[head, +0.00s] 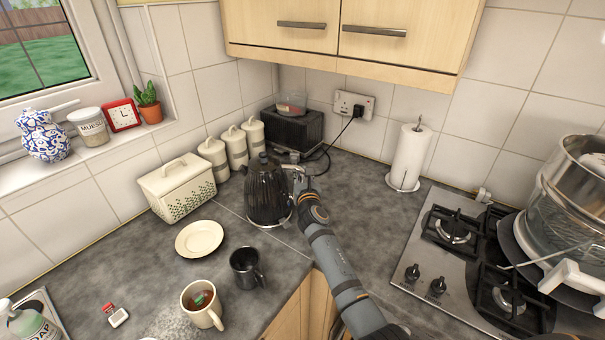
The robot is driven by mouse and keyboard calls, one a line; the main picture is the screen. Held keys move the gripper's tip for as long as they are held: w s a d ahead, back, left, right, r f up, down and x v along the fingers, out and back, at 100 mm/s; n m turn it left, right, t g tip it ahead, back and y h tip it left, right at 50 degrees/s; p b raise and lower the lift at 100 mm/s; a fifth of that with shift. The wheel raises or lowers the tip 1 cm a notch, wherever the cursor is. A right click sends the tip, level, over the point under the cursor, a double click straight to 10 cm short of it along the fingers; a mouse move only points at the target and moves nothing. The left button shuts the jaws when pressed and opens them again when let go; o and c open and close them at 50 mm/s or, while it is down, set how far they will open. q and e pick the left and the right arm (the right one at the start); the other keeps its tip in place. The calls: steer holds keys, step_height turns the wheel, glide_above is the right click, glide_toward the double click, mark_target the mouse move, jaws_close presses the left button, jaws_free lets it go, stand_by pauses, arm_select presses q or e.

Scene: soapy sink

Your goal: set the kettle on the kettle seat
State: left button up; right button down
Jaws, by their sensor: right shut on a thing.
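The black ribbed kettle (266,197) is upright over the corner stretch of the worktop in the head view. My right gripper (296,181) is at the kettle's right side, shut on its handle, and the fingers partly hide the handle. A thin pale rim shows at the kettle's foot; I cannot tell whether it belongs to the kettle or to the kettle seat. I cannot make out the seat clearly, nor whether the kettle touches the surface below. My left gripper is not in view.
Cream canisters (213,158) and a bread bin (178,188) stand left of the kettle. A black toaster (294,129) and a power cord (327,149) are behind it. A dark mug (246,268) and a plate (199,238) are in front. The hob (455,260) is right.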

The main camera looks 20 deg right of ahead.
steer(key=c, duration=1.1)
jaws_free()
steer(key=shift+r, duration=0.1)
steer(key=shift+s+f, duration=0.1)
steer(key=shift+f, duration=0.2)
steer(key=v, duration=1.2)
steer(key=shift+r, duration=0.2)
